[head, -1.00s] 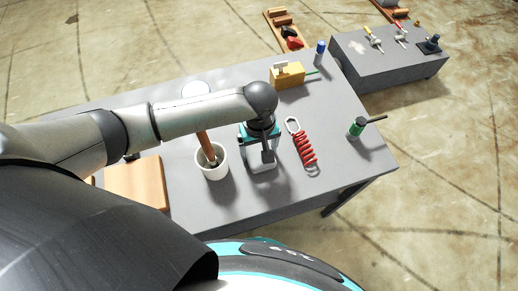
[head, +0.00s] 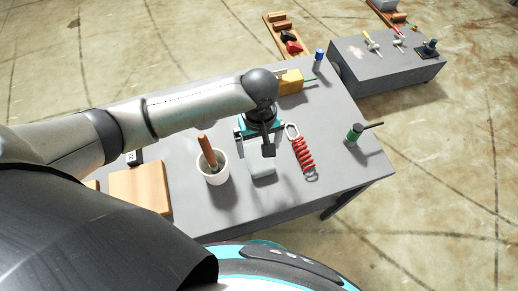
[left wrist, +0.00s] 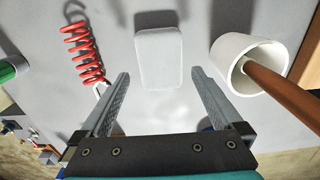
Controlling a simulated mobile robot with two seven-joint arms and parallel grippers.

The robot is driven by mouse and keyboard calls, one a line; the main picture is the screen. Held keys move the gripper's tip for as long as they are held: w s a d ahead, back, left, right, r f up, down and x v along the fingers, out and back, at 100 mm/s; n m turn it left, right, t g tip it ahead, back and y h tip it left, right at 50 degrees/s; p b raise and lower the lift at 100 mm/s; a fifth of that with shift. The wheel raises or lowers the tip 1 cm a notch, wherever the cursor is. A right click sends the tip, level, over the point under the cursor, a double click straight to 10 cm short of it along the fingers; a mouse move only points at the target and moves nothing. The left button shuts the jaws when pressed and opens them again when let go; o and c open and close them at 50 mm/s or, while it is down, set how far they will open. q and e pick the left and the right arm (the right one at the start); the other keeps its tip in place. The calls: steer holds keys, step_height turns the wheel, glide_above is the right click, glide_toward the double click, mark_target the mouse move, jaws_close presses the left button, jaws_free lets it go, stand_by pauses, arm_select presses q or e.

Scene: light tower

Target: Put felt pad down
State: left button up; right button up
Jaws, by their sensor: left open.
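The felt pad (head: 263,170) is a pale, rounded white block lying on the grey table, between the white cup and the red spring. In the left wrist view the felt pad (left wrist: 159,58) lies beyond the open fingertips, apart from them. My left gripper (head: 268,150) is open and empty, just behind the pad in the head view. Its two fingers also show in the left wrist view (left wrist: 160,75), with bare table between them. My right gripper is not in view.
A white cup (head: 213,177) with a brown handle stands left of the pad. A red coiled spring (head: 303,155) lies right of it. A green-banded tool (head: 354,134) stands further right. A wooden board (head: 140,187) and a yellow block (head: 291,82) are also on the grey table (head: 240,213).

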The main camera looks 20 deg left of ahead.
mark_target(259, 157)
arm_select(q)
step_height(259, 157, up, 6)
steer(key=p, duration=0.1)
steer(key=shift+r, duration=0.15)
stand_by(0.5)
